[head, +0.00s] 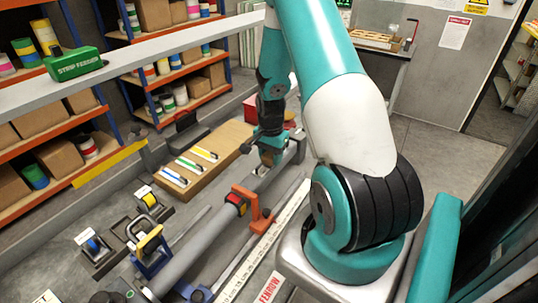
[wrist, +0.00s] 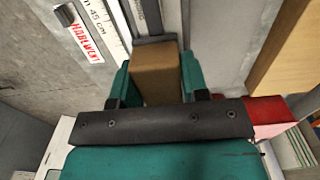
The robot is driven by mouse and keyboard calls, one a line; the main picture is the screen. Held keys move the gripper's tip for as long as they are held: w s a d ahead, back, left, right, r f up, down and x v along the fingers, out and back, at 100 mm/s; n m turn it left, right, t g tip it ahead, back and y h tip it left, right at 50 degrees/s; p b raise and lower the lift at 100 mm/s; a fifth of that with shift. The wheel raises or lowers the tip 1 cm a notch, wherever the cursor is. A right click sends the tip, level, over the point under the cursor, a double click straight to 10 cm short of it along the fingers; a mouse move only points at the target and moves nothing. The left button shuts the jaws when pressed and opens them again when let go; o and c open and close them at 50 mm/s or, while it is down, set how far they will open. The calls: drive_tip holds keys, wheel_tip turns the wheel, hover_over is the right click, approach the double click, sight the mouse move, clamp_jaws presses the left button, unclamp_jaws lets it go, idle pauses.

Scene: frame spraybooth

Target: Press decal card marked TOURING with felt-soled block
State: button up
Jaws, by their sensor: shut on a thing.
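My gripper (head: 268,156) is low over the long grey tube in the head view. Its teal fingers stand on both sides of a brown block (wrist: 155,78) in the wrist view, and it is shut on that block. Just beyond the block, a grey strip with small pale lettering (wrist: 146,17) lies along the tube. The lettering is too small to read surely, and the block hides part of the strip. I cannot tell whether the block touches it.
An orange clamp (head: 258,212) stands on the grey tube (head: 210,240). A white ruler strip (head: 262,250) runs alongside. A red box (wrist: 270,112) is near the gripper's right side.

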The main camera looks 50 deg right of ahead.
drive_tip(key=shift+w+f, duration=0.15)
drive_tip(key=shift+w, duration=0.4)
drive_tip(key=shift+s, duration=0.3)
drive_tip(key=shift+w+d, duration=0.15)
drive_tip(key=shift+d, duration=1.2)
drive_tip(key=shift+d+b, duration=0.3)
drive_tip(key=shift+d, duration=1)
drive_tip(key=shift+a, duration=1.85)
drive_tip(key=shift+d+f, duration=0.1)
drive_tip(key=shift+d, duration=1.75)
wheel_tip(320, 180, up, 7)
drive_tip(key=p, duration=0.4)
drive_tip(key=shift+w+p, duration=0.1)
drive_tip(key=shift+p, duration=0.3)
